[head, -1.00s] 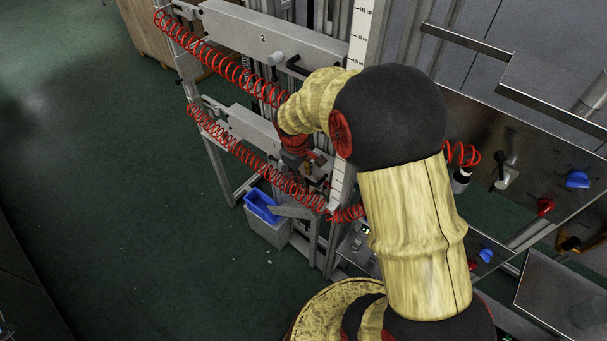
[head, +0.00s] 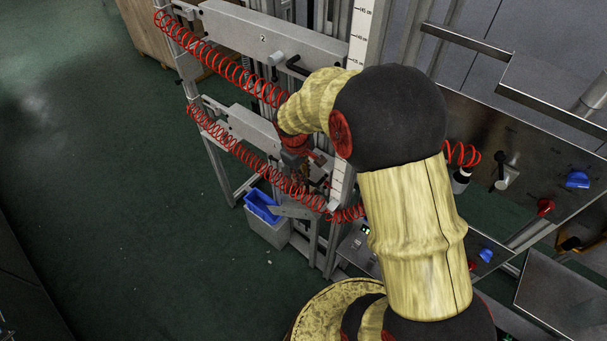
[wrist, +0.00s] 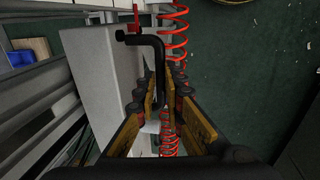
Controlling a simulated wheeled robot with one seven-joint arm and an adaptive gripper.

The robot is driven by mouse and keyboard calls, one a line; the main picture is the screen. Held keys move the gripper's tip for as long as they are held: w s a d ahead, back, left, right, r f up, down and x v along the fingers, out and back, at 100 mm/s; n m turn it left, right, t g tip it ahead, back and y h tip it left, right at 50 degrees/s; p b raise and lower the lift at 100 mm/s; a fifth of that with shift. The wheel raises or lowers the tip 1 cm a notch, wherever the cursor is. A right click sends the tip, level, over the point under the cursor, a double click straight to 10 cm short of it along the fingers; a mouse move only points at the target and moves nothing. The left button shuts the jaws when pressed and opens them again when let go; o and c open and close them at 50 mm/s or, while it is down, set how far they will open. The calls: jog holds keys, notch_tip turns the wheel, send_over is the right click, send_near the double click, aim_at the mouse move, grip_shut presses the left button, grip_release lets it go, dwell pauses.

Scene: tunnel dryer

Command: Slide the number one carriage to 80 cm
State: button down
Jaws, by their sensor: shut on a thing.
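The lower carriage (head: 245,127), a long grey beam, sits below the carriage marked 2 (head: 263,38); its own number is hidden. My gripper (head: 315,178) is at its right end, partly behind my arm and the red hose. In the wrist view my gripper (wrist: 164,98) is shut on a bent black handle (wrist: 160,62), with pads on both sides of it. The handle stands out beside the grey carriage body (wrist: 98,70). The white scale (head: 366,30) has centimetre marks; those beside the lower carriage are too small to read.
Red coiled hoses (head: 225,70) hang in front of both carriages. A blue bin (head: 262,205) on a grey box stands under the lower carriage. A steel panel with knobs (head: 577,180) is at the right. The green floor at the left is clear.

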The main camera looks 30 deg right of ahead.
notch_tip(320, 180, down, 11)
jog(key=b, duration=0.3)
jog(key=shift+s+b, duration=0.2)
jog(key=shift+b, duration=0.1)
jog(key=c, duration=2.2)
grip_release()
jog(key=shift+w, duration=0.1)
jog(key=o, duration=0.3)
jog(key=shift+w+r, duration=0.1)
jog(key=shift+r, duration=0.05)
jog(key=shift+r, duration=0.1)
jog(key=r, duration=0.4)
jog(key=a+r, duration=0.1)
jog(key=r, duration=0.2)
jog(key=a+r, duration=0.1)
jog(key=r, duration=0.3)
jog(key=shift+s+r, duration=0.35)
jog(key=shift+s, duration=0.05)
